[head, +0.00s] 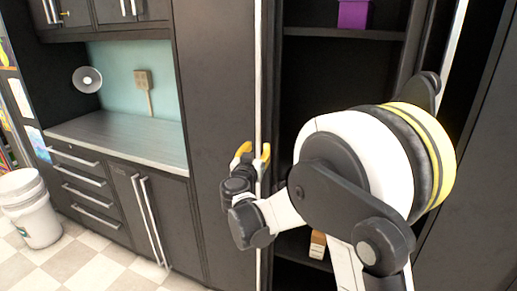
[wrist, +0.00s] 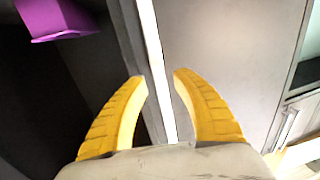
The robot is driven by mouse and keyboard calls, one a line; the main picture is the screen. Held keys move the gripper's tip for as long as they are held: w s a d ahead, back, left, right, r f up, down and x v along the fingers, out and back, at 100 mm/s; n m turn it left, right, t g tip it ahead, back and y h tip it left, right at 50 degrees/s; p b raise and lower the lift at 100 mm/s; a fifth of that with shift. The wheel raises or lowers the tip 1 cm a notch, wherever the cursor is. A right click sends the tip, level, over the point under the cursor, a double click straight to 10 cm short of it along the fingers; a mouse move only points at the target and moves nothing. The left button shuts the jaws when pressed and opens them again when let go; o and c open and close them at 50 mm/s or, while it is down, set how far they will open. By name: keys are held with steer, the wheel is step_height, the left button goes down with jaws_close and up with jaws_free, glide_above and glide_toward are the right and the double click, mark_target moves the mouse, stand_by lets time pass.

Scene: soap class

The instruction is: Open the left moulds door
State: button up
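A tall dark cabinet stands in front of me, its shelved inside (head: 340,60) showing. Left of the opening is a flat dark door panel (head: 212,120). A long pale vertical handle strip (head: 259,70) runs along its edge beside the opening; I cannot tell how far this panel is swung. My gripper (head: 253,158) is at this strip, at about mid-height in the head view. In the wrist view the yellow fingers (wrist: 160,78) are apart, with the pale strip (wrist: 153,45) passing between them. Contact with it is not clear. My arm hides the lower middle of the opening.
A purple box (head: 354,13) sits on an upper shelf; it also shows in the wrist view (wrist: 57,18). A small tan and white item (head: 318,245) is low inside. Left are a counter (head: 120,135), drawers (head: 85,185) and a white bucket (head: 35,215) on checkered floor.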

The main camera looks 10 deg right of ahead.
steer(key=shift+x, duration=1.25)
jaws_close()
steer(key=shift+a, duration=0.1)
